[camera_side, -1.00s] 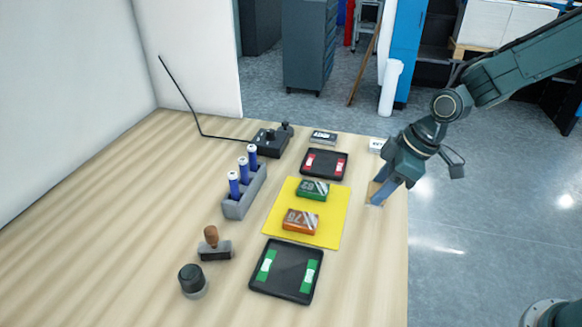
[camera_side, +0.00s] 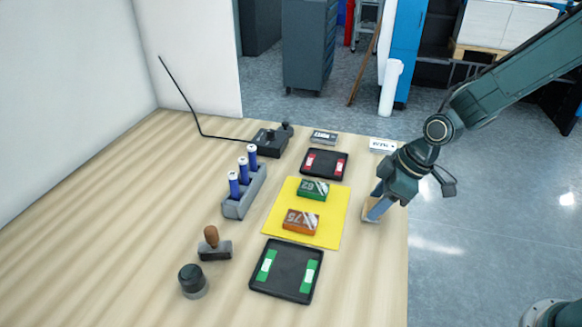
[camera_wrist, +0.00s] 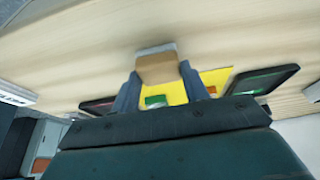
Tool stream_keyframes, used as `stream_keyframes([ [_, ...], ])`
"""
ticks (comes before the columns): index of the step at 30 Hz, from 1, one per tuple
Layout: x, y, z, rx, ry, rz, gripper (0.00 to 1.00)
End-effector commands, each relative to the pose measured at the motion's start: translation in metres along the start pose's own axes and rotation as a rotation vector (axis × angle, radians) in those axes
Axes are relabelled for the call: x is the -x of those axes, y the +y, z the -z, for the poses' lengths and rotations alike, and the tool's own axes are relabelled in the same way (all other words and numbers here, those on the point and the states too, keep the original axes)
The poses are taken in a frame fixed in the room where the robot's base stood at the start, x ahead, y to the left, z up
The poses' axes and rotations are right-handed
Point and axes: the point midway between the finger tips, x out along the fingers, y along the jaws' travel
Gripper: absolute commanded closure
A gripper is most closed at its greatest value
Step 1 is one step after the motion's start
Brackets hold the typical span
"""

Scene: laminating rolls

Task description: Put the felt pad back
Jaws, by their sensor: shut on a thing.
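My gripper (camera_side: 376,208) is shut on a small tan block with a pale grey face, which I take to be the felt pad (camera_side: 369,211). It is held at the right edge of the wooden table, to the right of the yellow mat (camera_side: 334,225). In the wrist view the block (camera_wrist: 157,68) sits between the two blue-grey fingertips. Whether it touches the table is hard to tell.
A green box (camera_side: 313,190) and an orange box (camera_side: 301,221) lie on the mat. A black tray with red marks (camera_side: 325,162) is behind, one with green marks (camera_side: 287,270) in front.

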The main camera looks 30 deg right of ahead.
Motion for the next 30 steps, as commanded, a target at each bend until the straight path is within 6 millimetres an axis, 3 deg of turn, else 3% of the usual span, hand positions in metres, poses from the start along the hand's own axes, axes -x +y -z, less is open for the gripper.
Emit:
stream_keyframes([
  [5, -0.003, 0.000, -0.001, 0.000, 0.000, 0.001, 0.73],
  [6, -0.003, 0.000, -0.001, 0.000, 0.000, 0.001, 0.47],
  [9, -0.003, 0.000, -0.001, 0.000, 0.000, 0.000, 0.33],
  [22, 0.001, 0.000, 0.001, 0.000, 0.001, 0.000, 0.33],
  [30, 0.019, 0.001, 0.001, -0.001, 0.002, -0.001, 0.33],
])
